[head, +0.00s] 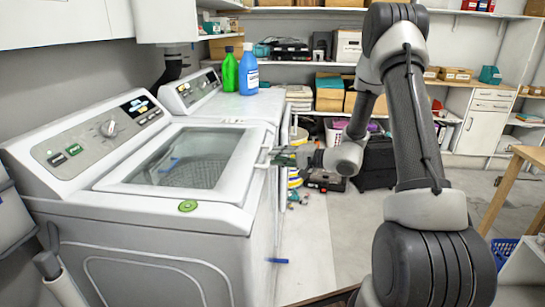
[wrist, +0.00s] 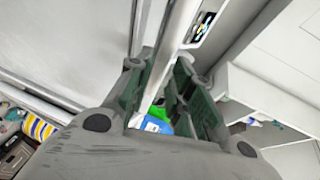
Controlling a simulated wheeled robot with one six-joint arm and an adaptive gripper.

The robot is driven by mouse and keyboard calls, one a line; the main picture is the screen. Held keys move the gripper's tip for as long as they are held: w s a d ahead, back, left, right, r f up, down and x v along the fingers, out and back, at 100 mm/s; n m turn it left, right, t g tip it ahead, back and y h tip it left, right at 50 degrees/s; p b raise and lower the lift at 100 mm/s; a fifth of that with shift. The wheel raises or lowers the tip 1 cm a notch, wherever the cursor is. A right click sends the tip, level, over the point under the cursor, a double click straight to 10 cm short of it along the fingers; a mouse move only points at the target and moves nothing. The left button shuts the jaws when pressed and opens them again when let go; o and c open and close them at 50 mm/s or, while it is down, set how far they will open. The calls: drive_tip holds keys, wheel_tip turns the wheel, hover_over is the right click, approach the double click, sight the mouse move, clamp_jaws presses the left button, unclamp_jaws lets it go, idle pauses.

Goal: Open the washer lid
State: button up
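The near white washer (head: 150,225) stands at the left in the head view, its control panel (head: 100,135) at the back left. Its lid (head: 232,165), a white frame around a clear window, lies down flat or nearly so. My gripper (head: 287,158) is at the lid's right edge, beside a small white handle-like bar (head: 266,157). In the wrist view, a white bar or edge (wrist: 158,75) passes between the two dark-green-padded fingers of my gripper (wrist: 163,95). The fingers stand apart, with a gap visible beside the bar. Contact is not clear.
A second white machine (head: 235,105) stands behind, with a green bottle (head: 230,72) and a blue bottle (head: 249,70) on top. Loaded shelves (head: 300,62) line the back wall. A wooden table (head: 520,165) is at the right. Floor (head: 325,235) right of the washer is mostly clear.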

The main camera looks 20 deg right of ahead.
drive_tip(key=x, duration=0.2)
drive_tip(key=shift+w+a, duration=0.2)
drive_tip(key=shift+a, duration=0.05)
clamp_jaws()
